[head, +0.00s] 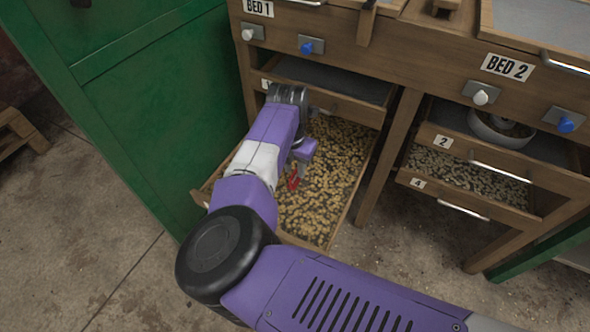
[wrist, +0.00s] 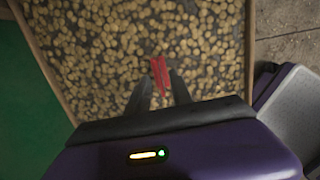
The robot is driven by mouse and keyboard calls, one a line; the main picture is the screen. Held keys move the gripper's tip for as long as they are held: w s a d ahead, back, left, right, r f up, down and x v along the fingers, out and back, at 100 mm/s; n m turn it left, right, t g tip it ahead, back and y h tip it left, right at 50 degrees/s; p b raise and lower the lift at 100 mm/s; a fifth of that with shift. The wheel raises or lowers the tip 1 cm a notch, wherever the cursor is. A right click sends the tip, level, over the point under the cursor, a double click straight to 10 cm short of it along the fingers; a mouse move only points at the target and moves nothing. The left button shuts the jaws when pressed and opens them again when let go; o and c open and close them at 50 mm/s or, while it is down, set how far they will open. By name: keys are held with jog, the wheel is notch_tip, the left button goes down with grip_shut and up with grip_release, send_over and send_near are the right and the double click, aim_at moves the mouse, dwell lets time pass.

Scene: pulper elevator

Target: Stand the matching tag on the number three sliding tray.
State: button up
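A small red tag (wrist: 160,76) is between the fingertips of my gripper (wrist: 161,82), which look closed on it. In the head view the red tag (head: 293,182) shows beside my wrist, over the pulled-out lower left tray. That tray (head: 349,208) is wooden and full of pale beans. Its front is mostly behind my arm, and its number is hidden. In the wrist view the beans fill the space beyond the tag, and the tray's wall (wrist: 249,50) runs along the right. I cannot tell whether the tag touches the beans. Any marking on the tag is too small to read.
The upper left drawer (head: 345,108) overhangs the tray's back; its label is partly hidden. At right are tray 2 (head: 462,150) and tray 4 (head: 455,199), with a round bowl (head: 500,130) above. A green panel (head: 150,110) stands close on the left.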

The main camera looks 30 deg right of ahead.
aim_at(293, 176)
notch_tip(293, 176, up, 9)
jog(key=p, duration=0.2)
jog(key=shift+s+a, duration=0.3)
jog(key=shift+a, duration=0.15)
jog(key=shift+r, duration=0.1)
